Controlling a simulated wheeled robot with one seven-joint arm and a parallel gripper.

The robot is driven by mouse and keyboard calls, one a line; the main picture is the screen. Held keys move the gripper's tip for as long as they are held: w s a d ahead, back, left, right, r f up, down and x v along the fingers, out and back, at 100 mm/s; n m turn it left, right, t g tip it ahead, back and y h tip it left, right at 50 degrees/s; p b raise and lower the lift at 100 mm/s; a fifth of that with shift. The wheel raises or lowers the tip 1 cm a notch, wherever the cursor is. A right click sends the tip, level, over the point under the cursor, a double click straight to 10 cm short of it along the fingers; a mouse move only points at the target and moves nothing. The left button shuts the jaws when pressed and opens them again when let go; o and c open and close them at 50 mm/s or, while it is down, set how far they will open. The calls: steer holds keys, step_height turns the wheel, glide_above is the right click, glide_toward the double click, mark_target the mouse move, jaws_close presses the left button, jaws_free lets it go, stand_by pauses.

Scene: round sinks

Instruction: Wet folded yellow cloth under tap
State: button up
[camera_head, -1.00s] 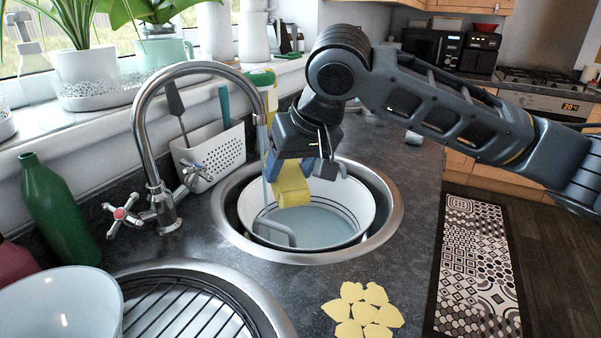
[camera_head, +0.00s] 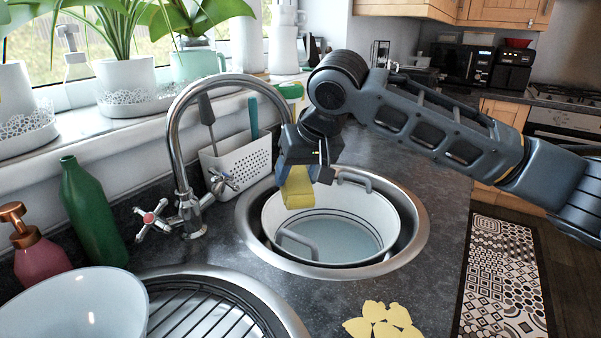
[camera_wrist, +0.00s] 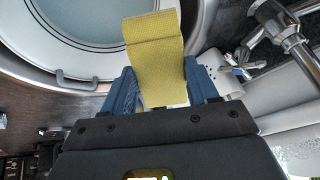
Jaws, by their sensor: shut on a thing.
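The folded yellow cloth (camera_head: 297,189) hangs from my gripper (camera_head: 303,172), whose blue fingers are shut on it. The cloth is above the left part of a white basin (camera_head: 385,215) set in the round sink. In the wrist view, the cloth (camera_wrist: 154,62) sticks out between the fingers of my gripper (camera_wrist: 158,84). The chrome tap (camera_head: 178,135) arches over from the left, and its spout end is beside my gripper, partly hidden. I cannot make out a water stream now. The tap has cross handles (camera_head: 152,219).
A second round sink (camera_head: 285,313) with a rack and a white bowl (camera_head: 75,305) is at front left. A green bottle (camera_head: 92,215) and pink soap dispenser (camera_head: 38,250) stand left. A white caddy (camera_head: 240,160) is behind the tap. Yellow flower-shaped pieces (camera_head: 380,322) lie in front.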

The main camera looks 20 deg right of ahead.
steer(key=shift+s, duration=0.15)
steer(key=s+d+p, duration=0.1)
steer(key=s, duration=0.6)
steer(key=shift+s+d, duration=0.3)
steer(key=shift+d, duration=0.05)
stand_by(0.5)
stand_by(1.1)
steer(key=s+d+r+p, duration=0.1)
steer(key=s+r+p, duration=0.3)
steer(key=s, duration=0.1)
stand_by(0.5)
stand_by(0.6)
